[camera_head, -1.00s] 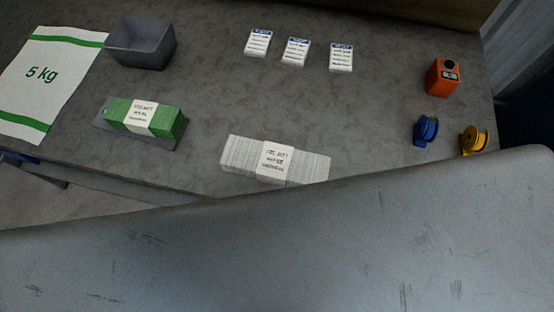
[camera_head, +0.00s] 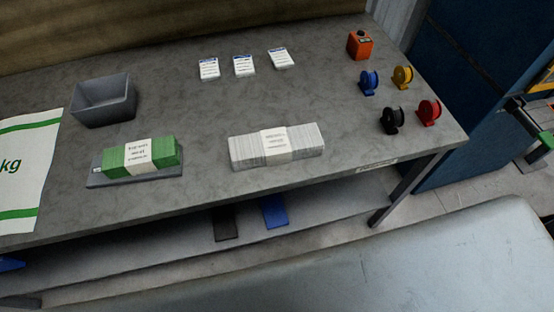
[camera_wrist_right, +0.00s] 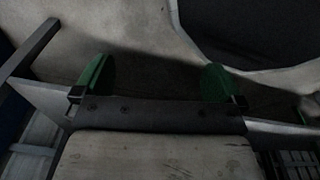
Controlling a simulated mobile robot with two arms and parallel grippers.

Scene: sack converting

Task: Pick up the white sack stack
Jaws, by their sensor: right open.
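The white sack stack (camera_head: 249,149) lies flat on the grey table near its front edge, with a printed paper band around its middle. Nothing touches it. My right gripper (camera_wrist_right: 160,78) shows in the right wrist view, with two green fingers wide apart and nothing between them. That view shows no white stack. My left gripper is not in view.
A green sack stack (camera_head: 166,150) on a grey tray, a grey bin (camera_head: 104,112), a 5 kg sack (camera_head: 22,180) and three label stacks (camera_head: 243,68) share the table (camera_head: 300,100). An orange device (camera_head: 359,46) and several coloured reels (camera_head: 369,82) stand at the right. A grey surface fills the lower right foreground.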

